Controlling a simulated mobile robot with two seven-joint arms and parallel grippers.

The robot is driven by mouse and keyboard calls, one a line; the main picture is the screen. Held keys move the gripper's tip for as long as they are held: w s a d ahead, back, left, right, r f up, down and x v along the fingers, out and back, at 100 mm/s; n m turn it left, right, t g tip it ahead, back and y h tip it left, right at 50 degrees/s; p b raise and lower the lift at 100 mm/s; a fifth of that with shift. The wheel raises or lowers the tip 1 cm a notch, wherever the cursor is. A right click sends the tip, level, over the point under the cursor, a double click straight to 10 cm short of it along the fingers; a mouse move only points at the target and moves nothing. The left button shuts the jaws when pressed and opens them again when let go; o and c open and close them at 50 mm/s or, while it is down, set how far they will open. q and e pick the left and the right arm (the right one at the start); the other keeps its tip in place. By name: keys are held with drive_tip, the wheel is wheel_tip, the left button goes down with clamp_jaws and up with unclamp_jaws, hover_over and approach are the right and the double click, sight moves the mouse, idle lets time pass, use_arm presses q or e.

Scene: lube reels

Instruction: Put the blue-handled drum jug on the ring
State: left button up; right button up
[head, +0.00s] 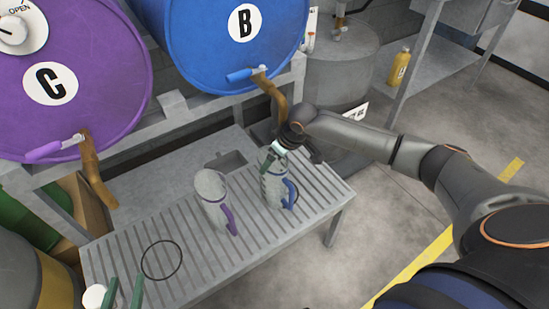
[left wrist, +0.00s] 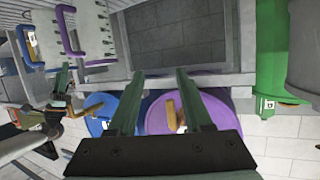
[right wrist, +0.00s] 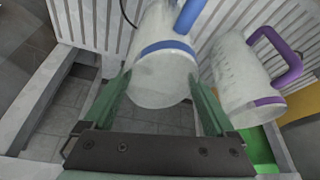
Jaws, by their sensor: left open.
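The pale blue-handled jug (head: 274,187) stands upright on the slatted bench, with a blue band near its top. My right gripper (right wrist: 158,76) has one green finger on each side of this jug (right wrist: 163,60) near its top; whether the fingers press on it I cannot tell. A thin black ring (head: 161,260) lies empty on the bench's left part. A dark curved line shows beside the jug's base. My left gripper (head: 124,284) is open and empty at the bottom left, near the ring.
A purple-handled jug (head: 211,201) stands between the ring and the blue-handled jug. The purple drum C (head: 105,60) and blue drum B (head: 215,60) lie behind, with brown taps over the bench (head: 195,275). A yellow bottle (head: 399,66) stands at the far right.

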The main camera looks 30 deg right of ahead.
drive_tip(key=shift+o, duration=0.6)
drive_tip(key=p+v, duration=0.4)
drive_tip(key=v, duration=0.8)
drive_tip(key=s+a+f+t+y, duration=0.1)
drive_tip(key=s+a+f, duration=0.15)
drive_tip(key=a, duration=0.25)
drive_tip(key=s+a+f+n+y, duration=0.1)
drive_tip(key=s+a+f, duration=0.1)
drive_tip(key=a+f, duration=0.25)
drive_tip(key=s+a+f+t+y, duration=0.1)
drive_tip(key=s+a+f, duration=0.15)
drive_tip(key=a, duration=0.25)
use_arm(q)
drive_tip(key=s+f+n+g, duration=0.1)
drive_tip(key=s+f+g, duration=0.3)
drive_tip(key=s+f, duration=0.2)
drive_tip(key=shift+d+f+g+y, duration=0.3)
drive_tip(key=shift+f+y, duration=0.1)
drive_tip(key=shift+f, duration=0.3)
use_arm(e)
drive_tip(key=s+f+m+t+h, duration=0.1)
drive_tip(key=s+f, duration=0.4)
drive_tip(key=s, duration=0.6)
drive_tip(key=shift+s+a+f+m+t, duration=0.2)
drive_tip(key=shift+s+a+m+t, duration=0.15)
drive_tip(key=shift+m+t, duration=0.5)
